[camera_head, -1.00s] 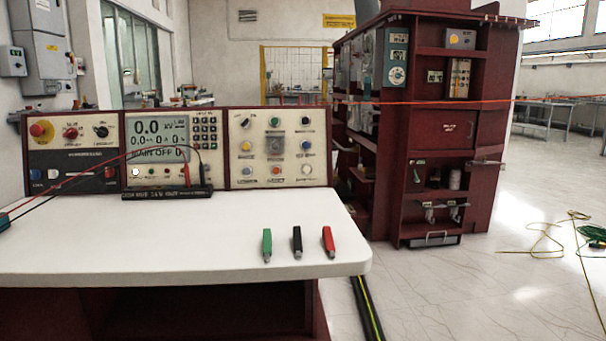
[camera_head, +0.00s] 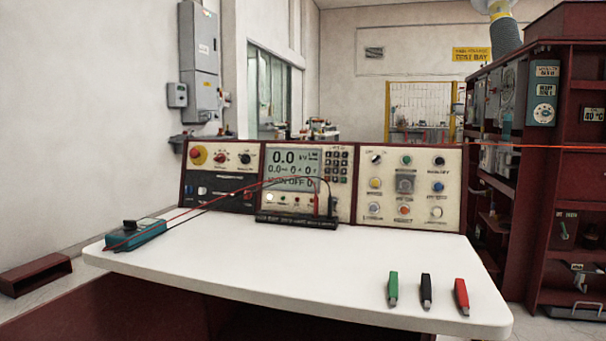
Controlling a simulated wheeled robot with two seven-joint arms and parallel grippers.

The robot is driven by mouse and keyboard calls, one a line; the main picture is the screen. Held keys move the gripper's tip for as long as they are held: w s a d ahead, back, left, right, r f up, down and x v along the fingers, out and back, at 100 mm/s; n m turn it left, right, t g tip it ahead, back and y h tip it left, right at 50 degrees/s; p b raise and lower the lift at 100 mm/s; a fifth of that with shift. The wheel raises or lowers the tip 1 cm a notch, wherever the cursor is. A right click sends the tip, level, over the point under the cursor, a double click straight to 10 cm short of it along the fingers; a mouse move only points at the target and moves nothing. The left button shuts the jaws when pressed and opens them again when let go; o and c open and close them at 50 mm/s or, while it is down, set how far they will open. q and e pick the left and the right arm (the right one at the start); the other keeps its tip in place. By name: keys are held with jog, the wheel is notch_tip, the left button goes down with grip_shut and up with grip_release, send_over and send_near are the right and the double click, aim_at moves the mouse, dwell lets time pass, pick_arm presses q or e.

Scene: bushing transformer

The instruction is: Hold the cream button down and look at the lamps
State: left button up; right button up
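A control desk with upright cream panels stands ahead. On its right panel (camera_head: 380,160), a pale, cream-looking round button (camera_head: 437,212) sits at the lower right. Beside it are an orange one (camera_head: 404,210) and a pale blue one (camera_head: 374,208). Yellow, green and blue round parts sit higher; I cannot tell which are buttons and which are lamps. Under the display (camera_head: 293,166) is a row of small lights; the leftmost (camera_head: 269,198) looks bright white. The display seems to read 0.0 and "MAIN OFF". Neither gripper is in view, and nothing touches the button.
Green (camera_head: 393,288), black (camera_head: 427,290) and red (camera_head: 461,296) clips lie at the white desktop's front right. A teal meter (camera_head: 136,233) with red and black leads sits at the left. The middle of the desktop (camera_head: 270,262) is clear. A dark red cabinet (camera_head: 575,190) stands at the right.

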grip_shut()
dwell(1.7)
